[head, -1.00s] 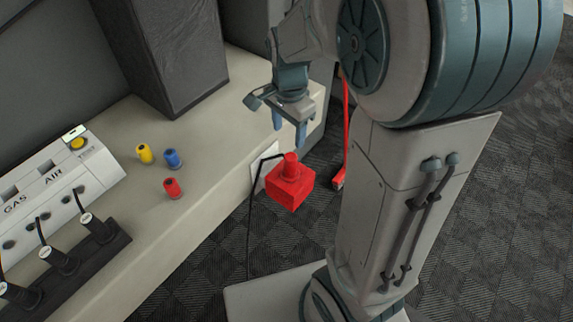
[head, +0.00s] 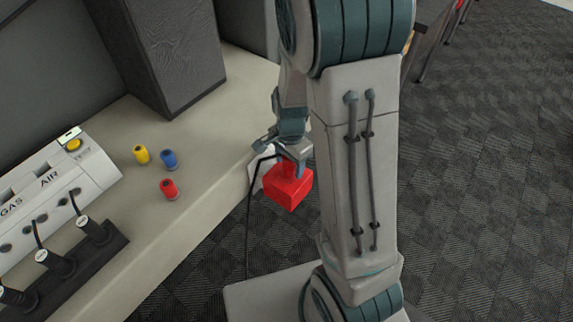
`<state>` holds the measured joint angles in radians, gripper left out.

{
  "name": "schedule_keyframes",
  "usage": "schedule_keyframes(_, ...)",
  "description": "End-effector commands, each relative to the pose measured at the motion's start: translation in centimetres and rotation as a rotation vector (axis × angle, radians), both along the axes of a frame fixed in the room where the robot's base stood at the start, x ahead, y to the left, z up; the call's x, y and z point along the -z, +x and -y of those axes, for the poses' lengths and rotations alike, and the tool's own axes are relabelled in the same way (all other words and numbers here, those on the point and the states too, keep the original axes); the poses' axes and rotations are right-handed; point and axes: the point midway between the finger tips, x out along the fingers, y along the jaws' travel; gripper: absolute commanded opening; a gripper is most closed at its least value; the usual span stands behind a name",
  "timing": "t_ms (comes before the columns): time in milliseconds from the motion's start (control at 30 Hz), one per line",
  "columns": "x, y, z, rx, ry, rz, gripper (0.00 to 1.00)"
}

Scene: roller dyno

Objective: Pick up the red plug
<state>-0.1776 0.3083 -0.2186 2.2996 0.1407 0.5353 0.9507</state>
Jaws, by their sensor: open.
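A small red plug (head: 169,188) stands upright on the pale bench top, near its front edge. A yellow plug (head: 141,154) and a blue plug (head: 169,159) stand just behind it. My gripper (head: 293,170) is well to the right of the red plug, past the bench's front edge. It is open, at the top of a red box (head: 287,190) with a knob on top. The fingertips are partly lost against the box, and I cannot tell whether they touch it.
A white GAS/AIR panel (head: 55,190) and a black strip with cabled plugs (head: 75,262) are at the left. A dark cabinet (head: 165,50) stands at the back of the bench (head: 225,140). A black cable hangs by the red box. Open carpet lies at the right.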

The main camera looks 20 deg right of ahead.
Motion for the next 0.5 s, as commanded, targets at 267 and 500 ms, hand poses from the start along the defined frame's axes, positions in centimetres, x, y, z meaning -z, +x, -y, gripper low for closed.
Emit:
schedule_keyframes(267,-0.15,-0.33,-0.49,-0.004,-0.004,0.005,0.35)
schedule_keyframes(500,-0.08,-0.08,-0.15,-0.002,-0.001,0.002,0.15)
